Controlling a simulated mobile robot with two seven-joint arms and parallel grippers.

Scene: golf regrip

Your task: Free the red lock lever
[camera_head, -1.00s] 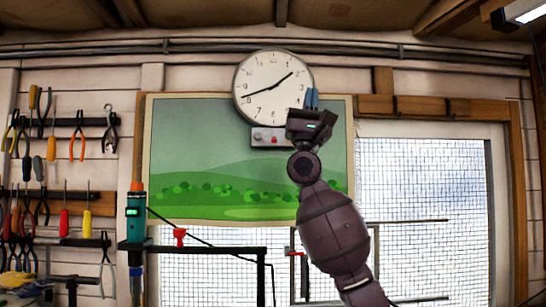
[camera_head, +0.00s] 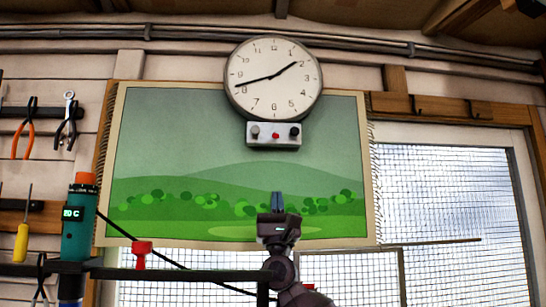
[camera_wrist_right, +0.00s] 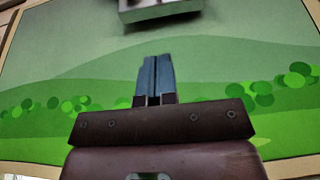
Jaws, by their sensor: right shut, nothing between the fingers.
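A small red T-shaped piece (camera_head: 142,248), which may be the red lock lever, sits on a black bar (camera_head: 190,274) at the lower left of the head view. My right gripper (camera_head: 277,196) is to its right, in front of the lower part of the green landscape picture. Its blue fingers are together and empty, pointing up; they also show in the right wrist view (camera_wrist_right: 154,62). The gripper is apart from the red piece. My left gripper is not in view.
A wall clock (camera_head: 273,79) hangs above a small grey box (camera_head: 273,134) with knobs and a red button. A teal device with an orange top (camera_head: 78,232) stands upright at left. Tools hang on the far-left wall. A mesh window (camera_head: 455,190) is at right.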

